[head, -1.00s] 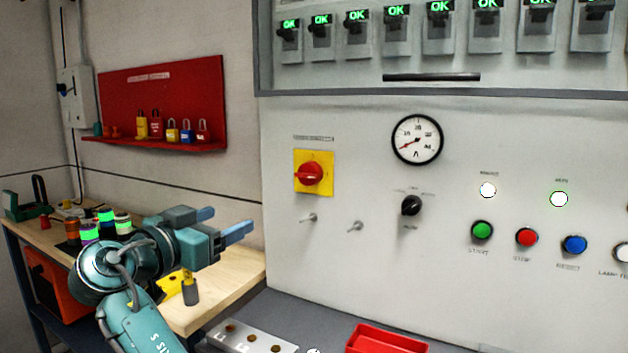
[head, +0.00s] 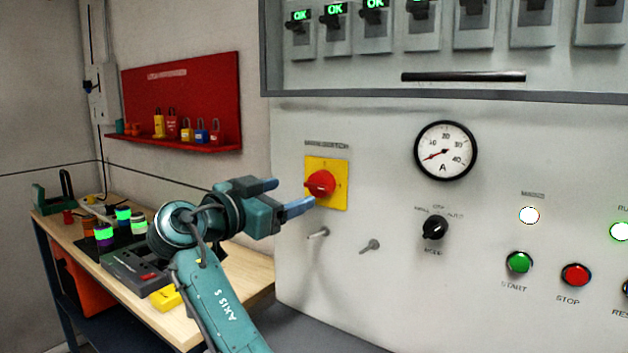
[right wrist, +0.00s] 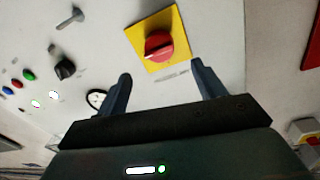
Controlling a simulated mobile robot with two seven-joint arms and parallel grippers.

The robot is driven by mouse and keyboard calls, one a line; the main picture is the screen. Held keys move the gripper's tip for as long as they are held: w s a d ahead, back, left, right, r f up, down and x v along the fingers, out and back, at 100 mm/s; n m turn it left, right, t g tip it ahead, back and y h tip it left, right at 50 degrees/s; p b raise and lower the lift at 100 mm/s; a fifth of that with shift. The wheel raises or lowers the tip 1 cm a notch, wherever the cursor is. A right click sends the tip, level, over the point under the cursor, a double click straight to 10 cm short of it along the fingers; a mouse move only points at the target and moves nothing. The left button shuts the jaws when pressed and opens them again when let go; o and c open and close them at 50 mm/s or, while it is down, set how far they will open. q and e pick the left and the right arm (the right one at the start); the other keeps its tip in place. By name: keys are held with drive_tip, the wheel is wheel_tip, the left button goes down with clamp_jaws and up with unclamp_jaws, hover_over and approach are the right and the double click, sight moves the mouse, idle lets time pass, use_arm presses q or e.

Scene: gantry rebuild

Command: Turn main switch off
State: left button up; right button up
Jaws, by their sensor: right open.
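The main switch (head: 321,184) is a red rotary knob on a yellow square plate (head: 340,167), on the grey panel front. In the right wrist view the red knob (right wrist: 159,46) shows ahead of the fingers, a little above the gap between them. My right gripper (head: 289,195) is just left of the switch in the head view, its blue-grey fingers pointing at it. In the right wrist view the gripper (right wrist: 161,82) is open, with nothing between its fingers. One fingertip overlaps the plate's lower left edge in the head view; I cannot tell contact. My left gripper is not in view.
Two small toggle levers (head: 318,233) stick out below the switch. A black selector knob (head: 435,228) and a round gauge (head: 445,151) are to the right. A wooden bench (head: 240,275) and a red padlock board (head: 200,95) are at left.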

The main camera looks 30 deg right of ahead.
sight(314, 185)
drive_tip(key=p+x, duration=0.1)
drive_tip(key=x, duration=0.7)
drive_tip(key=shift+d+p, duration=0.1)
drive_tip(key=shift+p, duration=0.3)
drive_tip(key=c, duration=0.9)
